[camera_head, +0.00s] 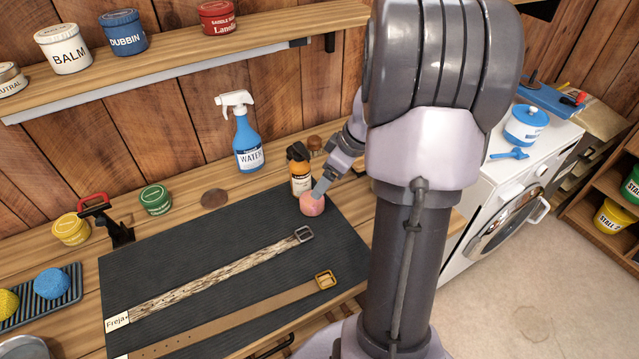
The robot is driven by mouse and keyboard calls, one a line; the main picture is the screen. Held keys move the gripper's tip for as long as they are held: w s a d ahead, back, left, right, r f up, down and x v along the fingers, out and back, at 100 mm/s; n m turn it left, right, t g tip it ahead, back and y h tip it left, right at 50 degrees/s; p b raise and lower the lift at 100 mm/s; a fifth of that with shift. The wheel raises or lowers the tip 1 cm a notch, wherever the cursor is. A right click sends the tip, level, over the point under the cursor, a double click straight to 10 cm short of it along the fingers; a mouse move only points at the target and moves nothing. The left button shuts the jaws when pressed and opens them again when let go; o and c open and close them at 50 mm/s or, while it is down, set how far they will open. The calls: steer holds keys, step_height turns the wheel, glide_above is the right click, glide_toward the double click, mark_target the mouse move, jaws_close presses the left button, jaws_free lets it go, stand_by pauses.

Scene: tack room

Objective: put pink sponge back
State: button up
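The round pink sponge (312,205) is at the back right corner of the dark ribbed mat (190,246). My gripper (320,189) reaches down from the right, with a grey finger against the top of the sponge. The fingers show edge-on, so I cannot tell whether they are closed on it, or whether it rests on the mat or is just above. A dark ribbed tray (77,271) at the far left holds a blue sponge (51,284) and a yellow sponge (7,303).
An amber bottle (300,176) stands right behind the sponge, and a blue spray bottle (246,140) is further back. Two straps (225,274) with buckles lie on the mat. Green (156,199) and yellow (71,229) tins stand behind it. A shelf (180,55) overhangs the back.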

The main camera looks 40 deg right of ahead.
steer(key=a+r+m, duration=0.1)
steer(key=a+r, duration=0.4)
steer(key=a, duration=0.3)
steer(key=a+r+m, duration=0.2)
steer(key=a+r, duration=0.3)
steer(key=a, duration=0.4)
steer(key=s+a+r+m, duration=0.2)
steer(key=s+a, duration=0.4)
steer(key=a, duration=0.1)
steer(key=s+a+r+m+t, duration=0.1)
steer(key=s+a+r+m, duration=0.1)
steer(key=s+a, duration=0.5)
steer(key=shift+s+a+m+y, duration=0.2)
steer(key=shift+a+m+y, duration=0.1)
steer(key=shift+a+m, duration=0.2)
